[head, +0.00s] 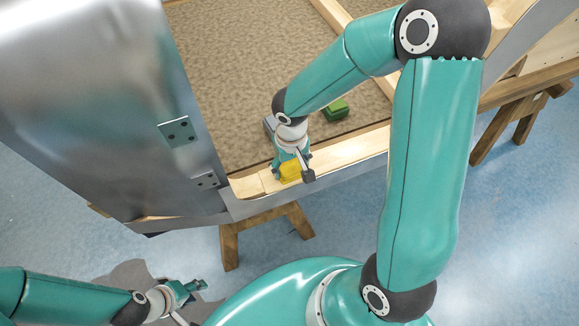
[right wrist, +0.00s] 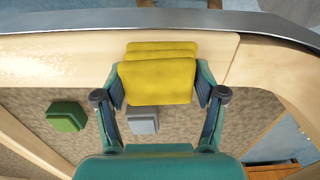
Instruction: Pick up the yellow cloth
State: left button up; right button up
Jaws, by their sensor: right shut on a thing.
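The folded yellow cloth (head: 291,171) is at the wooden frame's near edge in the head view. My right gripper (head: 284,170) is down at it from above. In the right wrist view the cloth (right wrist: 158,80) lies between the two fingers of my right gripper (right wrist: 162,88), which are shut on it from both sides. It appears over the wooden beam; I cannot tell whether it still touches the beam. My left gripper (head: 195,289) is at the lower left of the head view, away from the frame, and its fingers are too small to read.
A grey block-like item (right wrist: 142,120) lies near my right gripper. A large metal panel (head: 90,90) stands at the left. Wooden trestles (head: 265,228) support the frame.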

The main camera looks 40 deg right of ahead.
aim_at(291, 165)
jog(key=shift+r, duration=0.1)
notch_tip(291, 165, up, 20)
jog(key=p, duration=0.1)
dwell(0.5)
